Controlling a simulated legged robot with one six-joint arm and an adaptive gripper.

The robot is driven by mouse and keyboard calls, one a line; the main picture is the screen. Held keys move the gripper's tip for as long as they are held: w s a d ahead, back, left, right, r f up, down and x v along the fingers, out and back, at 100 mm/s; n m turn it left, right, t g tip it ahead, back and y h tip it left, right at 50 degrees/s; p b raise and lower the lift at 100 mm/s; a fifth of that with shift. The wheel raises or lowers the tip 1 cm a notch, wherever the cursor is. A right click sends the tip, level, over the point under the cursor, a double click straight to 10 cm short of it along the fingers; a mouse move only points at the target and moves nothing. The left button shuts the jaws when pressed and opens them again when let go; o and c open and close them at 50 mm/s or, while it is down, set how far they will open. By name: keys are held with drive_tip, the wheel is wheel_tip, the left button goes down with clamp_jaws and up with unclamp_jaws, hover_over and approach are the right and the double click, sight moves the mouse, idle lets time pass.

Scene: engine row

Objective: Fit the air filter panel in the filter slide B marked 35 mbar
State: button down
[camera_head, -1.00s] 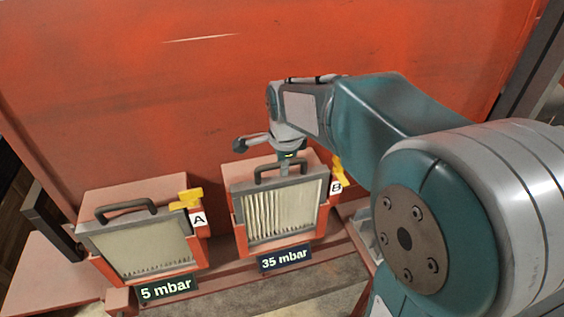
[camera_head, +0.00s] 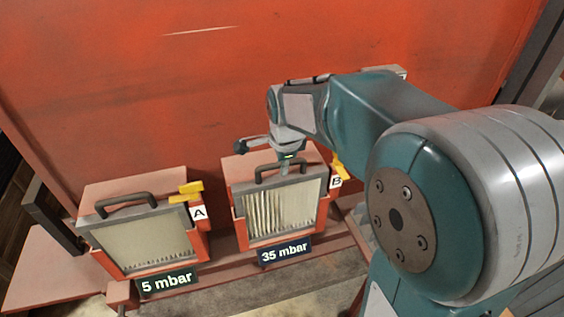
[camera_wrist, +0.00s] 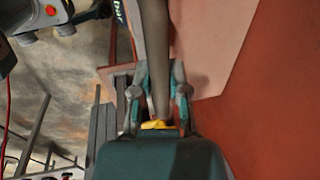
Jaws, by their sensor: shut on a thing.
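The air filter panel (camera_head: 283,214) has pale pleats, a grey frame and a dark handle (camera_head: 284,167) on top. It stands upright in the orange filter slide B (camera_head: 240,228), above the dark "35 mbar" label (camera_head: 285,251). My gripper (camera_head: 284,172) is shut on the panel's handle from above. In the wrist view the dark handle bar (camera_wrist: 155,50) runs between the two fingers (camera_wrist: 160,95). A yellow latch (camera_head: 339,167) is at the slide's right, beside the B tag (camera_head: 335,183). The panel's bottom edge is inside the slide, so I cannot tell how deep it sits.
Filter slide A (camera_head: 201,243) stands at the left with its own panel (camera_head: 147,238), a yellow latch (camera_head: 187,191) and a "5 mbar" label (camera_head: 166,281). A large red wall (camera_head: 260,80) rises behind. My arm covers the right side.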

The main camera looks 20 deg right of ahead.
drive_tip(key=shift+f, duration=0.15)
drive_tip(key=c, duration=0.5)
unclamp_jaws()
drive_tip(key=shift+c, duration=0.2)
drive_tip(key=v, duration=1.2)
drive_tip(key=shift+a, duration=0.1)
drive_tip(key=s+f+n+t, duration=0.1)
drive_tip(key=s+f+n, duration=0.1)
drive_tip(key=s+n, duration=0.7)
drive_tip(key=s+f+n+t, duration=0.2)
drive_tip(key=s+f+n, duration=0.1)
drive_tip(key=s+n, duration=0.6)
drive_tip(key=shift+a+f, duration=0.15)
drive_tip(key=shift+f, duration=0.1)
